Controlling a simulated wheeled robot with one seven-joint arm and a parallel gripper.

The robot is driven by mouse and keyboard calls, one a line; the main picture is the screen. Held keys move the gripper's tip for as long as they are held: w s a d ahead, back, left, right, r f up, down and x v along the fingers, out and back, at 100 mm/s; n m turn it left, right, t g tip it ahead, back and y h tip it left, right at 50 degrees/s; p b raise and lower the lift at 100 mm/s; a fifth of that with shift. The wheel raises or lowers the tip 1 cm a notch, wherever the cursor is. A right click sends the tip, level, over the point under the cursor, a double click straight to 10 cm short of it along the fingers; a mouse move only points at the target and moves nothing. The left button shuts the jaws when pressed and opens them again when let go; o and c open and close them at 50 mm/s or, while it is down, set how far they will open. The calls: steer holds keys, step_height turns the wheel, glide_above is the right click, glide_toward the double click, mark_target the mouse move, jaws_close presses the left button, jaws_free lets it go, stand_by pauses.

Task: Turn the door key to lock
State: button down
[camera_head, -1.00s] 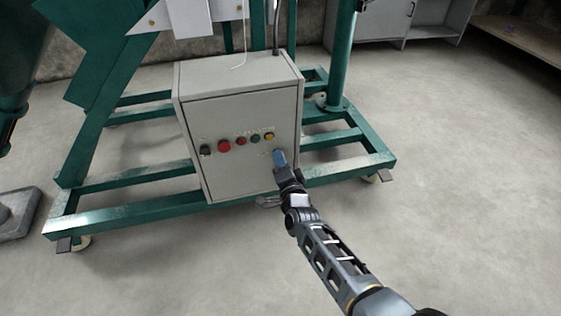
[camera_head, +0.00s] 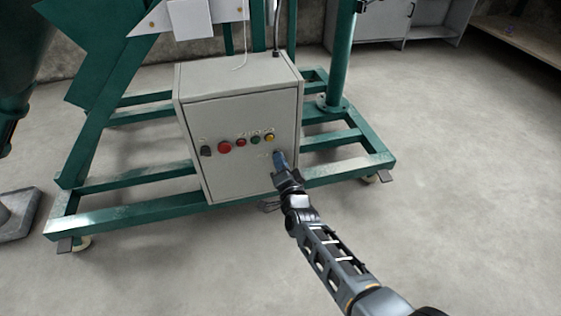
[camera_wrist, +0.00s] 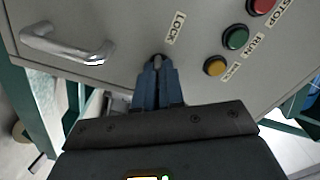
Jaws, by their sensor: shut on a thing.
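My gripper (camera_head: 279,160) is at the lower right front of the grey control box (camera_head: 236,178). In the wrist view its two blue fingers (camera_wrist: 157,66) are shut together at the door face, with their tips on the key. The key is almost wholly hidden between the tips. A LOCK label (camera_wrist: 175,27) sits on the door just beyond the fingertips. The door face looks closed in the head view.
A yellow button (camera_wrist: 215,66), a green button (camera_wrist: 235,37) and red buttons lie close beside the fingers. A silver handle (camera_wrist: 68,45) sticks out on the other side. The green frame (camera_head: 120,211) surrounds the box; floor at right is clear.

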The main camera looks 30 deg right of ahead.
steer(key=n+p, duration=0.2)
steer(key=n, duration=0.9)
steer(key=shift+n, duration=0.4)
steer(key=shift+f, duration=0.1)
steer(key=c, duration=1.2)
jaws_free()
steer(key=shift+c, duration=0.2)
steer(key=shift+s, duration=0.1)
steer(key=p+v, duration=0.4)
steer(key=v, duration=0.3)
steer(key=shift+s, duration=0.3)
